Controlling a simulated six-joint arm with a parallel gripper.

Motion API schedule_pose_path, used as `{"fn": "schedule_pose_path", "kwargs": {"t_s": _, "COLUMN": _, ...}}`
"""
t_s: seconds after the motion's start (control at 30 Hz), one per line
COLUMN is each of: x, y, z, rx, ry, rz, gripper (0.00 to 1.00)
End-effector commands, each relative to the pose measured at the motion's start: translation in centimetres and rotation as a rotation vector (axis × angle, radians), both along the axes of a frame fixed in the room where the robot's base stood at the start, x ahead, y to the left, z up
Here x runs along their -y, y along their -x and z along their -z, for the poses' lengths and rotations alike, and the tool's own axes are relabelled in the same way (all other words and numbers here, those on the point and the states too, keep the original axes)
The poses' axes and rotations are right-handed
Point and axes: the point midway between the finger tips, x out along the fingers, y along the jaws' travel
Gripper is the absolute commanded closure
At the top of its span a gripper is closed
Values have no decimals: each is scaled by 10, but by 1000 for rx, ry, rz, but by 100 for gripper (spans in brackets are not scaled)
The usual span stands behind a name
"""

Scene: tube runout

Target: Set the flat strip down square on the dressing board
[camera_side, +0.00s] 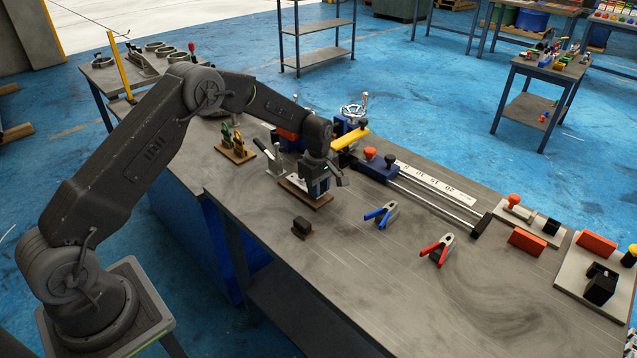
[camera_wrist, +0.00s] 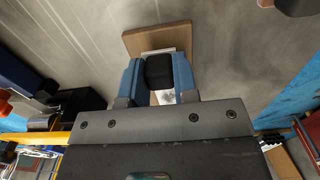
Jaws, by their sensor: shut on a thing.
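My gripper (camera_side: 318,184) is low over the brown dressing board (camera_side: 322,204) near the left part of the bench. In the wrist view its blue fingers (camera_wrist: 159,72) are shut on a black block-like grip. A pale flat strip (camera_wrist: 162,98) shows below this grip, partly hidden by the fingers and grip. The board (camera_wrist: 150,38) extends beyond the strip at the top of the wrist view. The strip looks roughly in line with the board. I cannot tell whether it touches the board.
A small stand with green-handled tools (camera_side: 235,147) is at left. Blue pliers (camera_side: 381,214), red pliers (camera_side: 437,250) and a long rail fixture with a white scale (camera_side: 436,184) lie to the right. The front middle bench is clear.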

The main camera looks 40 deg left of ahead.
Motion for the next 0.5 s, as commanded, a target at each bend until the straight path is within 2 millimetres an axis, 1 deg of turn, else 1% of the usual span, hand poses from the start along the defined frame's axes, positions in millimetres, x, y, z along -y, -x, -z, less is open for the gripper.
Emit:
{"fn": "schedule_pose_path", "kwargs": {"t_s": 0.2, "x": 0, "y": 0, "z": 9, "rx": 1, "ry": 0, "rz": 0, "gripper": 99}}
{"fn": "schedule_pose_path", "kwargs": {"t_s": 0.23, "x": 0, "y": 0, "z": 9, "rx": 2, "ry": 0, "rz": 0, "gripper": 71}}
{"fn": "schedule_pose_path", "kwargs": {"t_s": 0.5, "x": 0, "y": 0, "z": 8, "rx": 1, "ry": 0, "rz": 0, "gripper": 45}}
